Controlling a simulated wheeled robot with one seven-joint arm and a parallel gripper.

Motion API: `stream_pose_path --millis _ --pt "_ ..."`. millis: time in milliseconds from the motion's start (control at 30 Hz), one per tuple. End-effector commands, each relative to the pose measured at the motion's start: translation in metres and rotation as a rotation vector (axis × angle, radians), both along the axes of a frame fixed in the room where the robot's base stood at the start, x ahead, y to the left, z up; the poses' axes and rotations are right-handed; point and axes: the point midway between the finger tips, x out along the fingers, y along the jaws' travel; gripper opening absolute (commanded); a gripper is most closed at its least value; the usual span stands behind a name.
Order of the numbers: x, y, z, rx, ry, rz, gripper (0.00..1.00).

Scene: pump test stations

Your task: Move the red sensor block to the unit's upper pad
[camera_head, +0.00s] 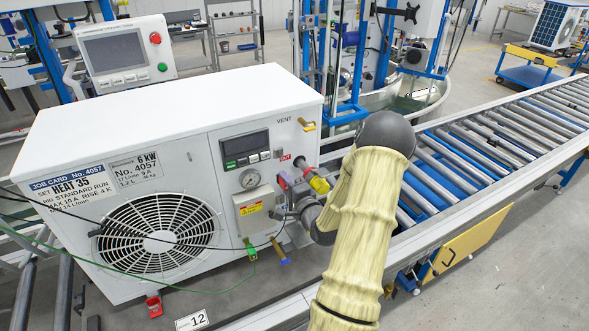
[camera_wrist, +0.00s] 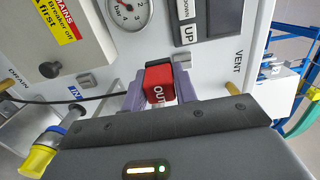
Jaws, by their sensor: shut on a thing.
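My gripper (camera_wrist: 158,84) is shut on the red sensor block (camera_wrist: 158,76), which sits between the two purple-grey fingers close to the unit's white front panel. White letters OUT show at the block's near side. A small grey pad (camera_wrist: 182,61) shows just beyond it on the VENT side; a second grey pad (camera_wrist: 83,80) is on the IN side. I cannot tell whether the block touches the panel. In the head view my forearm and wrist hide much of the gripper, beside the white unit (camera_head: 240,95).
A yellow-capped fitting (camera_head: 319,185) sticks out near the gripper. Another yellow cap (camera_wrist: 37,160) shows in the wrist view. A green clip (camera_head: 250,248) with cables hangs below the gauge (camera_head: 250,179).

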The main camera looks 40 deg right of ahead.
Motion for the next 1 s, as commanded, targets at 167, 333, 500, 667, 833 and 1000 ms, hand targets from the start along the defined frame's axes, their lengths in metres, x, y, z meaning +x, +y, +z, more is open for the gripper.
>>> stream_pose_path --millis 167,333,500,667,833,1000 --pt "-0.011 -0.021 0.034 0.003 -0.006 -0.043 0.0" --pt "-0.012 -0.024 0.037 0.007 -0.006 -0.048 0.0" --pt "-0.012 -0.024 0.036 0.006 -0.006 -0.047 0.0" --pt "-0.009 -0.024 0.036 0.006 -0.006 -0.046 0.0" --pt "0.0 -0.026 0.036 0.006 -0.006 -0.046 0.0" --pt "0.013 -0.029 0.036 0.005 -0.007 -0.045 0.0"
